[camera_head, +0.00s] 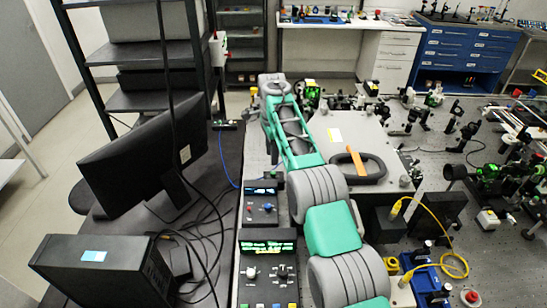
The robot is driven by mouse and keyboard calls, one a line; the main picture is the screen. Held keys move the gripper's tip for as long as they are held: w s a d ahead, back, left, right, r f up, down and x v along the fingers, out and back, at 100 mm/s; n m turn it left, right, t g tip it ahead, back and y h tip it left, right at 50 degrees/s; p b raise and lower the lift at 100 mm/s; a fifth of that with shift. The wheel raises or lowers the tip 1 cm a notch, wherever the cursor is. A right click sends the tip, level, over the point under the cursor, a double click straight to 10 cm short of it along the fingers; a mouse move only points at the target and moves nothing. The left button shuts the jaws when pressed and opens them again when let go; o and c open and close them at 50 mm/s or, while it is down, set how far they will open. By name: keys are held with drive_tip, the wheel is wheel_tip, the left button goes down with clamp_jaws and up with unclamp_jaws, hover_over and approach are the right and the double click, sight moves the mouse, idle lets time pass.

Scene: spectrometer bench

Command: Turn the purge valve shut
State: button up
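My green and grey arm reaches from the bottom of the view up over the bench to a grey end near the left edge of the optical table. No gripper fingers show there, so I cannot see whether my gripper is open or what it touches. A large grey box (335,123) stands on the table right of the arm. On its top lies a black rounded ring, with an orange bar (357,160) slanting across its left part. The orange bar may be the purge valve's handle, but I cannot tell for sure. No other part is clearly a valve.
Two control boxes with lit displays (262,190) (268,246) stand left of the arm. A black monitor (145,150) and a dark computer case (105,270) are further left. Small optical mounts crowd the table's right side. A yellow cable (437,235) loops at the lower right.

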sight(273, 172)
drive_tip(key=m, duration=0.5)
drive_tip(key=shift+d+m, duration=0.15)
drive_tip(key=shift+m, duration=0.25)
drive_tip(key=m, duration=0.4)
drive_tip(key=shift+f+m, duration=0.25)
drive_tip(key=shift+m, duration=0.15)
wheel_tip(273, 172, down, 7)
drive_tip(key=b, duration=0.7)
drive_tip(key=shift+f, duration=0.2)
clamp_jaws()
